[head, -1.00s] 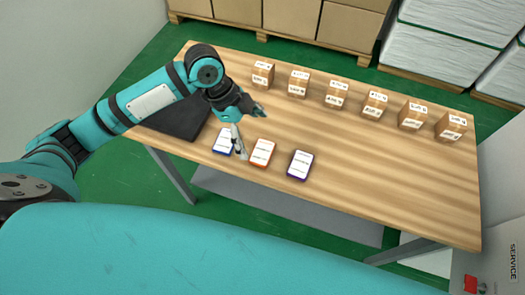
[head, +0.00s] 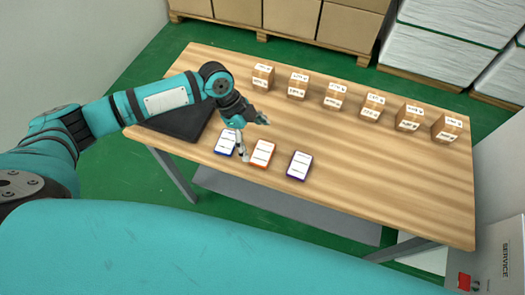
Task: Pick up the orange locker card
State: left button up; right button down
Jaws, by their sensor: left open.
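The orange locker card (head: 262,153) lies flat on the wooden table near its front edge, with a white label and an orange border. It is the middle one of three cards. My left gripper (head: 254,140) is open and hangs over the left side of the orange card, one finger near the card's left edge and the other farther back over the table. I cannot tell whether the near finger touches the card. A blue-edged card (head: 225,142) lies to the left, partly behind the gripper. My right gripper is not in view.
A purple-edged card (head: 299,166) lies to the right of the orange one. Several small labelled boxes (head: 334,95) stand in a row along the table's back. A dark flat pad (head: 180,123) lies at the left end.

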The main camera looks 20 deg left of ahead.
aim_at(261, 152)
pick_arm(q)
jog(key=shift+d+f+p, duration=0.25)
jog(key=shift+f+p, duration=0.05)
jog(key=shift+f, duration=0.25)
jog(key=p+x, duration=0.1)
jog(key=x, duration=0.2)
jog(key=shift+f, duration=0.3)
jog(key=shift+d+f, duration=0.15)
jog(key=shift+f, duration=0.2)
jog(key=shift+c, duration=0.3)
jog(key=c, duration=1)
jog(key=shift+c, duration=0.2)
